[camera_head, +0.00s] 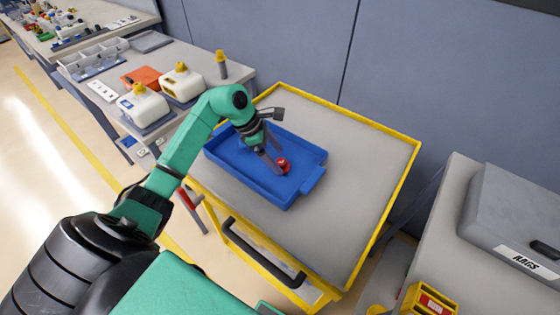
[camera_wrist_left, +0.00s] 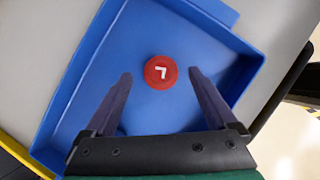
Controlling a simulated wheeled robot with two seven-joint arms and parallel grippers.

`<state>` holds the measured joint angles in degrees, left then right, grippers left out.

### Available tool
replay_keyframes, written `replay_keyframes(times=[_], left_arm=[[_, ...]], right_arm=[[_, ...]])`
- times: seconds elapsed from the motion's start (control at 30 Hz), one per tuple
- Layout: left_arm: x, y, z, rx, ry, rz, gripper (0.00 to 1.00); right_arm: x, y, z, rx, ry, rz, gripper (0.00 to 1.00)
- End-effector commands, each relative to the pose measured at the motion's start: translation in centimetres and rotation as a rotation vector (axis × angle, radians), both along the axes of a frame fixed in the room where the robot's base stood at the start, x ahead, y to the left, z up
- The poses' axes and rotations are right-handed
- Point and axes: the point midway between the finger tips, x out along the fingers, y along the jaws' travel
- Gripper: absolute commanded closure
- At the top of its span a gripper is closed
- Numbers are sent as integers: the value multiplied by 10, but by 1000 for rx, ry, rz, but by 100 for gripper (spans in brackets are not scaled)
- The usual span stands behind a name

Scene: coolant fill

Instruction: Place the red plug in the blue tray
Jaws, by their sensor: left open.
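The red plug (camera_head: 283,163) is inside the blue tray (camera_head: 262,183), on its floor toward the right end. The tray lies on a yellow-edged cart. In the left wrist view the plug (camera_wrist_left: 160,72) shows as a round red cap with a white mark, and the tray wall (camera_wrist_left: 85,62) surrounds it. My left gripper (camera_head: 272,168) is over the tray, close to the plug. In the left wrist view its fingers (camera_wrist_left: 160,76) are apart, one to each side of the plug, with gaps between. My right gripper is not in view.
The cart top (camera_head: 355,150) is clear right of the tray. A workbench at the left holds white jugs (camera_head: 143,104) with yellow caps and an orange item (camera_head: 141,78). A grey rags box (camera_head: 515,220) stands at the right.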

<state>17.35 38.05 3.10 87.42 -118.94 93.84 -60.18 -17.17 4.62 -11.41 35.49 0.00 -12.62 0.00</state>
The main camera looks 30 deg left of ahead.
Motion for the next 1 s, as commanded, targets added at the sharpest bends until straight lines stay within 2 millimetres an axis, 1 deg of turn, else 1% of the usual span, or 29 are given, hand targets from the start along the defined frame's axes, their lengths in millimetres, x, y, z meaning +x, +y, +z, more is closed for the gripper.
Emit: replay_keyframes(times=[0.03,0.2,0.3,0.4,0.5,1.0], left_arm=[[-2,7,9,7,-4,-1,9],[-13,25,51,6,-4,0,9],[-18,32,70,4,-2,0,9],[-21,36,80,2,-2,-1,9],[-22,37,84,1,0,-1,9],[-22,37,83,0,0,-1,9]], right_arm=[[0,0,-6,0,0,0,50],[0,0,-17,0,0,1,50],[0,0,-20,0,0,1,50],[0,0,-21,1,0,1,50],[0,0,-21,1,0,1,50],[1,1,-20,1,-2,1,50]])
